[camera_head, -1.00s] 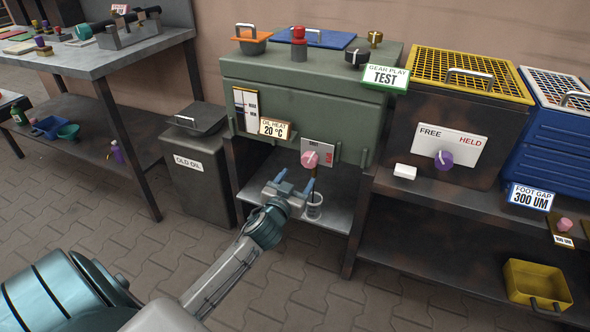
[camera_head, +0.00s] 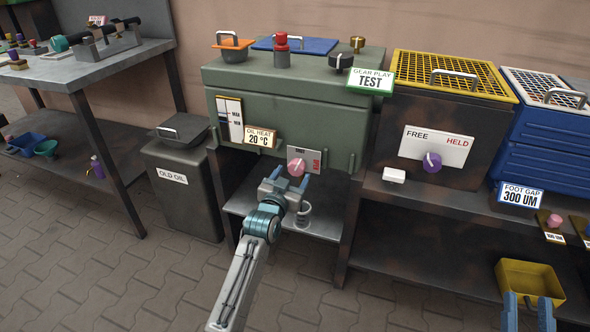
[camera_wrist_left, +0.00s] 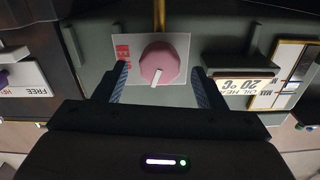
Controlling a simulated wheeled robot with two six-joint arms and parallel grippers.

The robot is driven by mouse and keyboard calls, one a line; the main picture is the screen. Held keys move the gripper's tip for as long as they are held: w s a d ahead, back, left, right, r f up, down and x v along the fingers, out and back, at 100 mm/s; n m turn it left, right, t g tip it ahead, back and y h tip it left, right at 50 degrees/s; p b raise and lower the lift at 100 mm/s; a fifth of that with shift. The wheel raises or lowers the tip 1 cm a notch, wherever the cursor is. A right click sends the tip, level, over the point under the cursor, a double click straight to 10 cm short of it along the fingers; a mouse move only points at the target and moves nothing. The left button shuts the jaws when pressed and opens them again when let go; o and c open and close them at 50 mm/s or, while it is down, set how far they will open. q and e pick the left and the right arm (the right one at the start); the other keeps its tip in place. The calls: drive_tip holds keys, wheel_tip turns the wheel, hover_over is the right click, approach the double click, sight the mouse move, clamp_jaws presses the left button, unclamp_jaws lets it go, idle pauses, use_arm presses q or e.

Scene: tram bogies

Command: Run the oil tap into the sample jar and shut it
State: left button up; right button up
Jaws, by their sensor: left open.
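The oil tap's pink knob (camera_head: 297,167) is on the front of the green tank (camera_head: 283,108), on a pale plate with small lettering, partly red. My left gripper (camera_head: 290,184) is open just in front of the knob. In the left wrist view the knob (camera_wrist_left: 160,66) lies between its two spread fingers (camera_wrist_left: 160,80), with a gap on each side. A white pointer on the knob points down and slightly left there. The sample jar (camera_head: 303,214) stands on the shelf below, partly behind my gripper. The tap's spout is hidden. My right gripper (camera_head: 528,305) is open and empty at the lower right.
An oil heat sign (camera_head: 260,139) reading 20 °C and a level gauge (camera_head: 230,118) are left of the knob. An old oil bin (camera_head: 183,180) stands left of the tank. A FREE/HELD plate (camera_head: 437,146) is to the right. A yellow bin (camera_head: 530,277) sits low right.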

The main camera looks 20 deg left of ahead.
sight(295, 171)
use_arm(q)
drive_tip(key=shift+w+d+b, duration=0.1)
drive_tip(key=shift+w+b, duration=0.2)
drive_tip(key=shift+w, duration=2.1)
use_arm(e)
drive_tip(key=shift+s+r+n+t+y, duration=0.25)
drive_tip(key=shift+r+t, duration=0.2)
drive_tip(key=shift+r, duration=0.25)
drive_tip(key=shift+s+r+n+t+y, duration=0.15)
drive_tip(key=shift+s+r+t, duration=0.2)
drive_tip(key=shift+r+t, duration=0.25)
drive_tip(key=shift+s+r+n+t+y, duration=0.1)
drive_tip(key=shift+s+r+t+y, duration=0.2)
drive_tip(key=shift+r, duration=0.45)
use_arm(q)
drive_tip(key=c, duration=1)
use_arm(e)
drive_tip(key=shift+w, duration=0.1)
